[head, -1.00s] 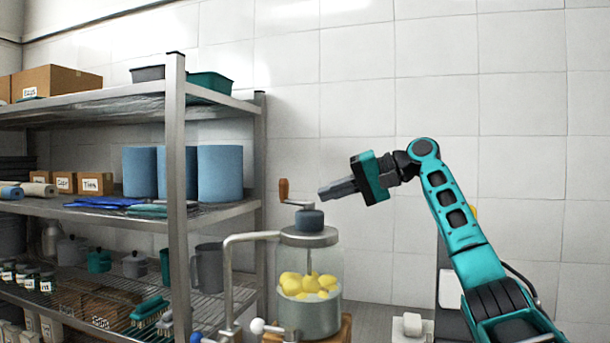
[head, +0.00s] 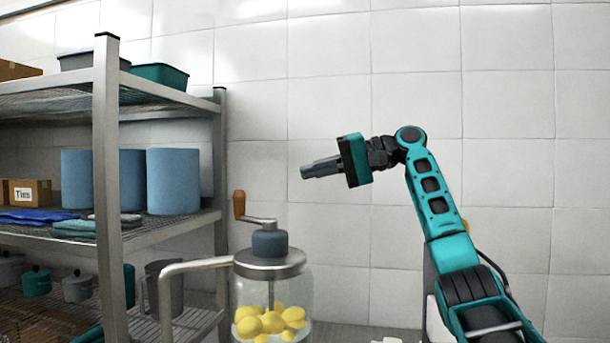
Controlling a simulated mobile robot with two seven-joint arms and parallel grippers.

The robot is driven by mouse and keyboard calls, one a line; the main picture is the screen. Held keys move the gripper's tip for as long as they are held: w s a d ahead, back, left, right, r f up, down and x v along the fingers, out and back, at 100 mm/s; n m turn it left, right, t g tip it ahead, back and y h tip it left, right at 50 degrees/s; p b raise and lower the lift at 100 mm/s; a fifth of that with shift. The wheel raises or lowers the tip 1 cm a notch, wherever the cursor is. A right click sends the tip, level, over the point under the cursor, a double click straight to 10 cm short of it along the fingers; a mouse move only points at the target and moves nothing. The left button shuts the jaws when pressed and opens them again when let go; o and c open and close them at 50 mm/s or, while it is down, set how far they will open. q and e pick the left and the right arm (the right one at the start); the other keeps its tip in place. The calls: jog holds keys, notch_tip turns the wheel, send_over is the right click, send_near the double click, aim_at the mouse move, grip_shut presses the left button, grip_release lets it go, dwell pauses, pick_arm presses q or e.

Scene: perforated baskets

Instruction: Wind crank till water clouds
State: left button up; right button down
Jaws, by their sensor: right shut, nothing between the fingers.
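A glass jar (head: 294,294) stands at the lower middle, its bottom cut off by the picture edge. It has a metal lid (head: 270,264) and several yellow pieces (head: 270,321) inside. A crank (head: 262,219) sits on a grey hub on the lid, its upright wooden handle (head: 239,204) at the left end. The water shows little through the glass; I cannot tell if it is cloudy. My right gripper (head: 303,172) is shut and empty, above and to the right of the handle, apart from it, pointing left. My left gripper is out of view.
A metal shelf rack (head: 106,150) fills the left side, with blue cylinders (head: 172,181), a teal bin (head: 160,75), a small box (head: 30,193) and pots. A bent metal pipe (head: 190,268) runs just left of the jar. The tiled wall is behind.

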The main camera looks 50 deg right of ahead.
jog(key=w+a+f, duration=0.3)
jog(key=w+a, duration=0.4)
jog(key=shift+a+f, duration=0.2)
jog(key=shift+a, duration=0.2)
jog(key=shift+s, duration=0.1)
jog(key=shift+d, duration=0.1)
